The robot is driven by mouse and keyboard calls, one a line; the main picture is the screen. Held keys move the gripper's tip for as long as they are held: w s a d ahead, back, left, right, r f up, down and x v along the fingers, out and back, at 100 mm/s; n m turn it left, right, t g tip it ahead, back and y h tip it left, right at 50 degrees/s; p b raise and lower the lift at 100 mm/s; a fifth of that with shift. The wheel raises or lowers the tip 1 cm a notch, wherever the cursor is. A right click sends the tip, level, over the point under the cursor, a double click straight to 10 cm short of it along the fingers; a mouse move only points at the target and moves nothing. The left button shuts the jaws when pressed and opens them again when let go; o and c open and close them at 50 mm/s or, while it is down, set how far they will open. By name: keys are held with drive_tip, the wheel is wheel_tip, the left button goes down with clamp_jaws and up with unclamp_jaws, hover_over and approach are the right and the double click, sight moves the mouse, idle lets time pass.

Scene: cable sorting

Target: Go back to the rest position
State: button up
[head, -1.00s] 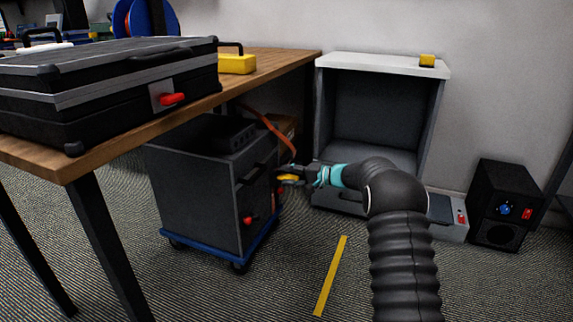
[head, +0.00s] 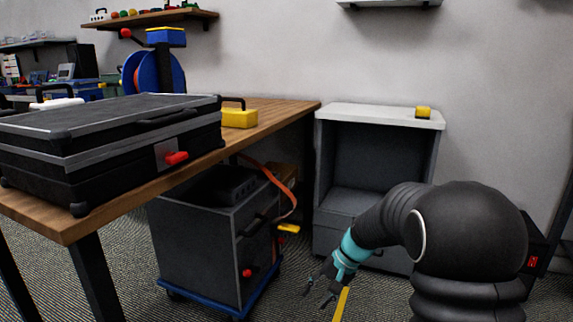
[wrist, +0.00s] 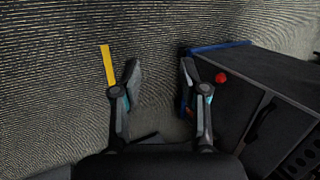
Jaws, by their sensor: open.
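My gripper (head: 320,291) is open and empty in the head view, low over the floor to the right of the grey bin on wheels (head: 205,243). In the wrist view my gripper (wrist: 160,72) has its two fingers spread apart, with only carpet between them. The bin (wrist: 262,88) is close on the right there, with its red knob (wrist: 221,77) beside the right finger. An orange cable (head: 283,190) hangs over the bin's right side, ending near a yellow piece (head: 288,228). The cable is apart from my gripper.
A wooden table (head: 275,113) holds a black case (head: 110,130) and a yellow box (head: 239,117). An open grey cabinet (head: 375,160) stands at the wall, with a small yellow block (head: 423,112) on top. A yellow floor strip (wrist: 107,65) lies near the left finger.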

drive_tip(key=s+d+r+n+t+h+p, duration=0.1)
drive_tip(key=s+d+r+t+h+p, duration=0.1)
drive_tip(key=s+r, duration=0.8)
drive_tip(key=s+d+r+n+t+h+p, duration=0.2)
drive_tip(key=s+d+r+p, duration=0.3)
drive_tip(key=s+r, duration=0.6)
drive_tip(key=s+t+h, duration=0.1)
drive_tip(key=s, duration=0.6)
drive_tip(key=shift+d+r+n+h, duration=0.25)
drive_tip(key=shift+d+n+h, duration=0.05)
drive_tip(key=shift+d, duration=0.05)
